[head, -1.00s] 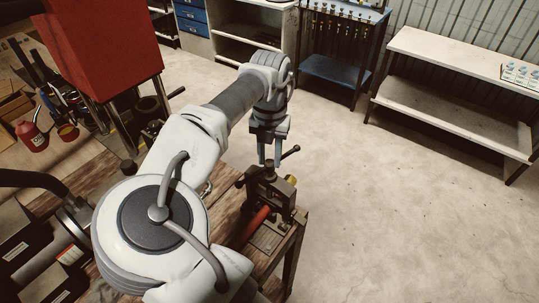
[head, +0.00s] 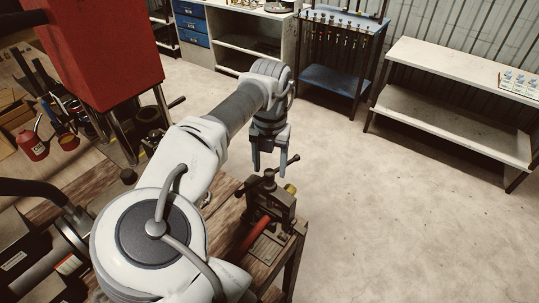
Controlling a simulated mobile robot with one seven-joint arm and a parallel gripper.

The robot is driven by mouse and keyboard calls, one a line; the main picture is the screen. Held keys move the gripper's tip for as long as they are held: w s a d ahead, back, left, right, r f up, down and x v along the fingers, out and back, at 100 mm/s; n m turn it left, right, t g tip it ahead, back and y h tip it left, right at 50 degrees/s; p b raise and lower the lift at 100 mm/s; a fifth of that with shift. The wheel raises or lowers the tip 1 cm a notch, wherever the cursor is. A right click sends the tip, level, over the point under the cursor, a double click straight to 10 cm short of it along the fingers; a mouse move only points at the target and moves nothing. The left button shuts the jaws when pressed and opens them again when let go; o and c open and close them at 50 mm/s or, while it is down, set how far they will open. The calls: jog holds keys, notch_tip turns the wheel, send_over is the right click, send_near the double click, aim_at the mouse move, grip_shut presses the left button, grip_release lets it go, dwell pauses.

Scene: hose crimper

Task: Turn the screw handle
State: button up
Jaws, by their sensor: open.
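The hose crimper (head: 268,203) is a dark metal press at the corner of the wooden workbench (head: 225,192). Its screw handle (head: 284,164) is a thin dark bar with a knob at its upper right end, set on top of the press. A red hose (head: 253,234) lies at the crimper's lower left. My gripper (head: 268,172) points down with its fingers apart, and the fingertips are close to the handle. I cannot tell whether the fingers touch the handle or straddle it. Part of the handle is hidden near the fingers.
A red cabinet (head: 100,50) stands on legs at the upper left. A white shelf bench (head: 460,85) stands at the right and a blue tool rack (head: 335,75) at the back. The concrete floor right of the workbench is clear.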

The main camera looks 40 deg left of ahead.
notch_tip(320, 180, up, 12)
dwell(0.4)
jog(key=shift+f, duration=0.1)
